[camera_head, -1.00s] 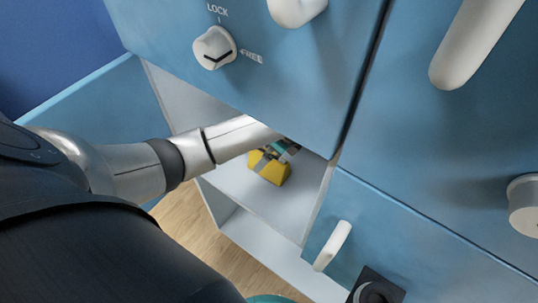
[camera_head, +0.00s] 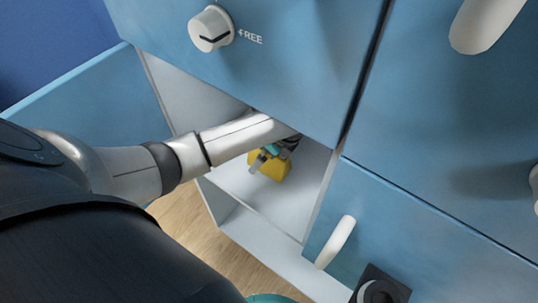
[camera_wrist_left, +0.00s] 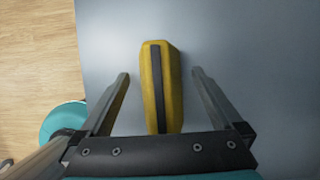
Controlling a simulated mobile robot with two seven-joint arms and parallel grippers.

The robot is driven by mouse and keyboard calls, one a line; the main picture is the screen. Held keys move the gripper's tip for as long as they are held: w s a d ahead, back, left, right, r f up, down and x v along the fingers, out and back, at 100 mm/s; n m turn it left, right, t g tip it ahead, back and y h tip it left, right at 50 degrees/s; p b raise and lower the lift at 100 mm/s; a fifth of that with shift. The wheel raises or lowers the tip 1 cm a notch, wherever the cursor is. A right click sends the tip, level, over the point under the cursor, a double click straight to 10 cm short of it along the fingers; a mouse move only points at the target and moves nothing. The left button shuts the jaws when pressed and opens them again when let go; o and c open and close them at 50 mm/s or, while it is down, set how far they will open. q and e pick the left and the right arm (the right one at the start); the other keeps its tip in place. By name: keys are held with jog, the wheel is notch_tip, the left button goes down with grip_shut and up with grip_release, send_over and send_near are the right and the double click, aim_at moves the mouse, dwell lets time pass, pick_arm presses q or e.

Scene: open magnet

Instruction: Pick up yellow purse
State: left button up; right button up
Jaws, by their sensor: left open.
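The yellow purse (camera_head: 271,168) stands on the pale shelf (camera_head: 287,204) inside the open blue cabinet, partly covered by my gripper in the head view. In the wrist view the yellow purse (camera_wrist_left: 174,90) has a dark strip along its top and lies between my fingers. My left gripper (camera_head: 263,158) reaches into the compartment. Its two fingers (camera_wrist_left: 160,75) are open, one on each side of the purse, with a gap on both sides.
The cabinet front with a white knob (camera_head: 211,29) hangs above my arm. An open blue door (camera_head: 75,100) is at the left. A lower door with a white handle (camera_head: 336,242) is at the right. Wooden floor (camera_head: 190,222) shows below.

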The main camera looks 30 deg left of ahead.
pick_arm(q)
jog(key=shift+f, duration=0.25)
dwell(0.3)
jog(key=c, duration=1.5)
